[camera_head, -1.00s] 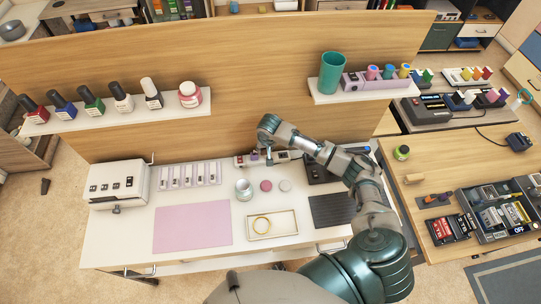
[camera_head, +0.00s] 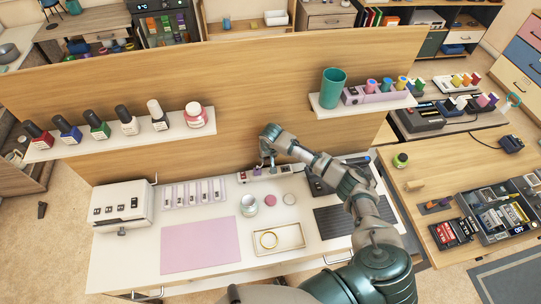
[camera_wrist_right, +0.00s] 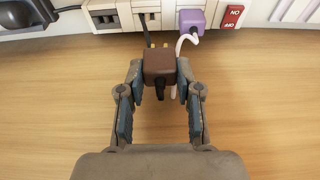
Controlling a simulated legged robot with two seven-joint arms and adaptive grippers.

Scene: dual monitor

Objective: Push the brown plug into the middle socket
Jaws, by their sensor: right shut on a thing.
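The brown plug (camera_wrist_right: 160,62) is between the fingers of my right gripper (camera_wrist_right: 160,76), which is shut on it. Its metal prongs show just short of the white power strip (camera_wrist_right: 122,18), with a small gap. The middle socket (camera_wrist_right: 149,19) is empty, slightly left of the plug's centre line. A purple plug (camera_wrist_right: 190,20) with a white cord sits in the socket to its right. In the head view my right gripper (camera_head: 267,162) is at the strip (camera_head: 284,170), and the brown plug is too small to make out. My left gripper is not in view.
A red switch (camera_wrist_right: 233,16) is at the strip's right end. A dark cord hangs beside the prongs. The strip lies at the desk's back, against the wooden panel (camera_head: 225,150). A round tin (camera_head: 248,205) and a shallow tray (camera_head: 279,240) stand in front.

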